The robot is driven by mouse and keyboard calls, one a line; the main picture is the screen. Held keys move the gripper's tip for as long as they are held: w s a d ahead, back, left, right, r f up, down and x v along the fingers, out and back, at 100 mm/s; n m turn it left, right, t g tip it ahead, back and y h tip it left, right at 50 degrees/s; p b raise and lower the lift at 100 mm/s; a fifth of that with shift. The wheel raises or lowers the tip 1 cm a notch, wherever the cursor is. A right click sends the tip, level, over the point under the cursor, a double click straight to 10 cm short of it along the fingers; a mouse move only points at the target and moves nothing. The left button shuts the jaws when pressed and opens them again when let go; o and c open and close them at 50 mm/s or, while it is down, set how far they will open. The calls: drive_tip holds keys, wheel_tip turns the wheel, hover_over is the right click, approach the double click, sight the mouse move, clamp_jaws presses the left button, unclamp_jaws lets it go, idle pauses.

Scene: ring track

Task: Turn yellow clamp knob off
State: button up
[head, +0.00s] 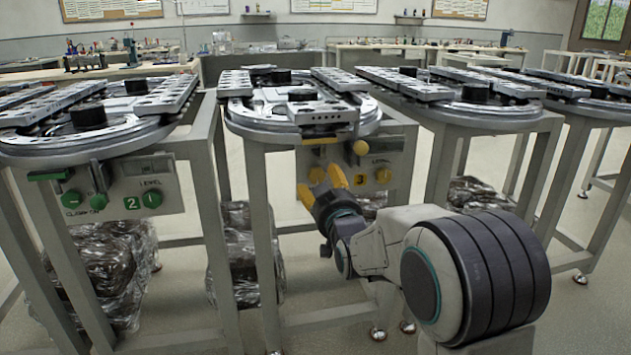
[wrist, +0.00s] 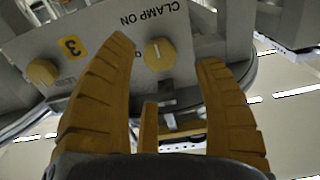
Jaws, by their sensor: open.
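The yellow clamp knob (wrist: 159,54) is on a grey panel in the wrist view, beside the words CLAMP ON, with a pale line across its face. A second yellow knob (wrist: 42,71) is on the same panel, past the yellow 3 label (wrist: 72,47).
A table with green knobs (head: 152,200) stands left. Metal table legs and wrapped bundles (head: 240,255) are below. Open floor lies in front.

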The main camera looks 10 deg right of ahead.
sight(318, 177)
drive_tip(key=shift+w+b, duration=0.45)
drive_tip(key=shift+w, duration=2.55)
drive_tip(key=shift+c, duration=0.2)
drive_tip(key=c, duration=1.2)
drive_tip(key=shift+o, duration=0.2)
